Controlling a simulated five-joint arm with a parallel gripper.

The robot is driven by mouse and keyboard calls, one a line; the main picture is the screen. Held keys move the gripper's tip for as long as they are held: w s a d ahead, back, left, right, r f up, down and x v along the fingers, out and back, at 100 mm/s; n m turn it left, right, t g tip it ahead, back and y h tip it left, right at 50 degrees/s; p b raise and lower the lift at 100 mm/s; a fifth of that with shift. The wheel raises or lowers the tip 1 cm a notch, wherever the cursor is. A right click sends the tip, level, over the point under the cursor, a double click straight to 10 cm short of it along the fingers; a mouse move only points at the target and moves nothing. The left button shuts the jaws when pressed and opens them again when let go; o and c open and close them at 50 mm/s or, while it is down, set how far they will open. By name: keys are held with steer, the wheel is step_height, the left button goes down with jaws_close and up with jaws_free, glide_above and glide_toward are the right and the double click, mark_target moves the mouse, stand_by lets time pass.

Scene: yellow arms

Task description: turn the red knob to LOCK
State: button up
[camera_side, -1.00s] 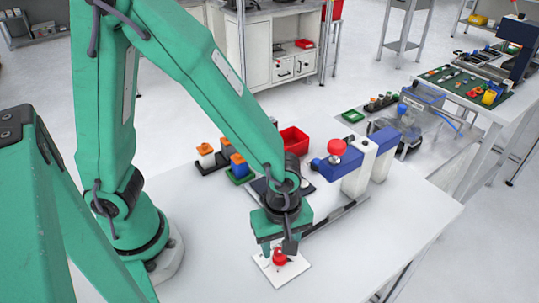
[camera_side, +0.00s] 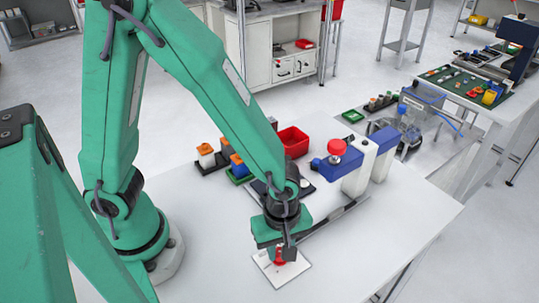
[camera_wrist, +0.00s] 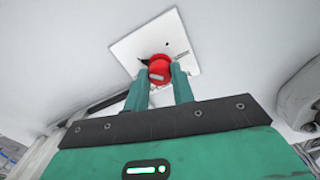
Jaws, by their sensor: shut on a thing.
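The red knob (camera_wrist: 159,68) sits on a square white plate (camera_wrist: 132,42) on the white table. A pale mark shows on the knob, and small dark marks show on the plate, too small to read. In the side view the knob (camera_side: 280,258) is partly hidden behind my fingers, and the plate (camera_side: 297,270) lies near the table's front. My gripper (camera_wrist: 161,80) is shut on the knob, with one green finger on each side of it. In the side view my gripper (camera_side: 281,252) points down onto the knob.
A blue and white device with a red top (camera_side: 337,147) stands behind and right of my gripper. A red bin (camera_side: 293,141) and small trays with orange-capped and blue-capped items (camera_side: 206,154) stand farther back. The table to the right of the plate is clear.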

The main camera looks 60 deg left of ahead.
steer(key=shift+m, duration=0.4)
steer(key=m, duration=0.3)
steer(key=shift+m, duration=0.3)
steer(key=m, duration=0.9)
steer(key=shift+m, duration=2.3)
steer(key=o, duration=1)
steer(key=shift+r, duration=0.15)
steer(key=shift+r, duration=3.8)
